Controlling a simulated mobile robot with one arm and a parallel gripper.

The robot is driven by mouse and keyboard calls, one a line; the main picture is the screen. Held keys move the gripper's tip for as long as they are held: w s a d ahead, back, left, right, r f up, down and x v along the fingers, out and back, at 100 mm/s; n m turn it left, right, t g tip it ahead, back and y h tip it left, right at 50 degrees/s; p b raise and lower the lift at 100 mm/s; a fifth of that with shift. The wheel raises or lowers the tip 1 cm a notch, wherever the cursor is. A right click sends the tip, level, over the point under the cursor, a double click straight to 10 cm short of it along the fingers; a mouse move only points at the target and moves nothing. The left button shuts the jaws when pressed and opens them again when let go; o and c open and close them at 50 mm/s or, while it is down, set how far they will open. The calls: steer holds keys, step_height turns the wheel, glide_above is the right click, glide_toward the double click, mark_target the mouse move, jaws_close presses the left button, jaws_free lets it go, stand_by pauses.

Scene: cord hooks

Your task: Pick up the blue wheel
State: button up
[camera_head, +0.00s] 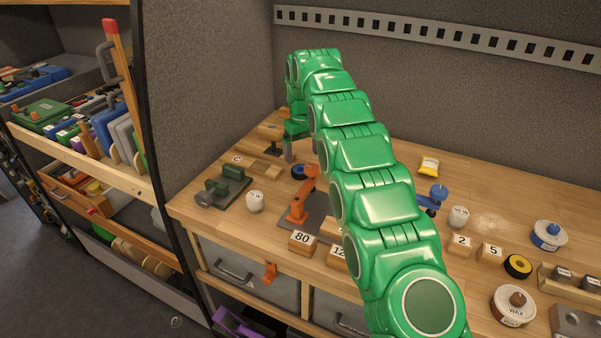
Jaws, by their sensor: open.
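A small dark blue ring-shaped thing (298,172), which looks like the blue wheel, lies on the wooden bench, just left of the orange stand. My gripper (281,153) is at the far left end of my green arm, behind and slightly left of the blue wheel. Its fingers point down, are apart and appear empty. I cannot tell how high the fingertips are above the bench. Another blue thing (438,191) shows right of my arm, partly hidden by it.
An orange stand (298,210) and a green tool (222,187) stand near the blue wheel. My arm hides the bench's middle. A shelf wall (160,120) borders the left.

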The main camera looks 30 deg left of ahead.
mark_target(301, 165)
steer(key=shift+s+a+f, duration=0.1)
steer(key=shift+a+f, duration=0.05)
steer(key=shift+f, duration=1.35)
steer(key=shift+a+f, duration=0.1)
steer(key=shift+f, duration=1.35)
steer(key=c, duration=1.2)
steer(key=shift+r, duration=5)
